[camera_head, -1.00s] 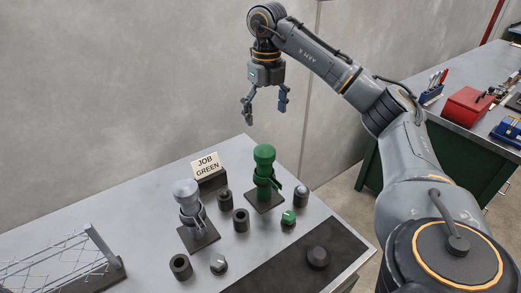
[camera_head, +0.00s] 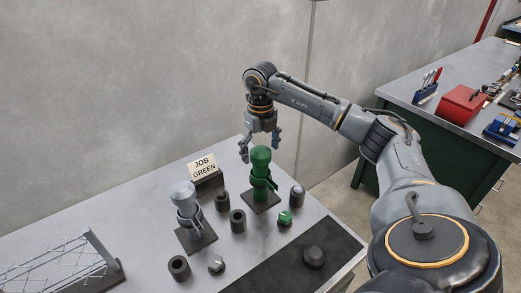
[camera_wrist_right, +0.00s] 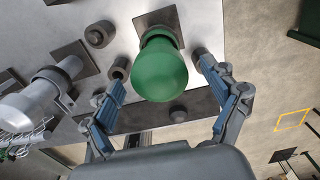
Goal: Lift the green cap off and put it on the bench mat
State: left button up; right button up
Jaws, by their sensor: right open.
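The green cap (camera_head: 261,154) is the rounded top of an upright green post (camera_head: 260,184) with a clamp-like band, on a dark square base. My right gripper (camera_head: 259,148) points down, open and empty, at the cap from behind it in the head view. In the right wrist view the cap (camera_wrist_right: 159,72) shows large between the two spread fingers, with a gap on both sides. The bench mat (camera_head: 275,279) is a dark strip along the bench's front right edge. My left gripper is out of view.
A grey-capped post (camera_head: 184,193) stands left of the green one. Several dark cylinders and small knobs, one green (camera_head: 285,217), lie around them. A "JOB GREEN" sign (camera_head: 203,167) stands behind. A dark round piece (camera_head: 314,257) sits on the mat; the mat's left part looks clear.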

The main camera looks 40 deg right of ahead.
jog(key=c, duration=1.2)
jog(key=shift+r, duration=0.1)
jog(key=shift+c, duration=0.2)
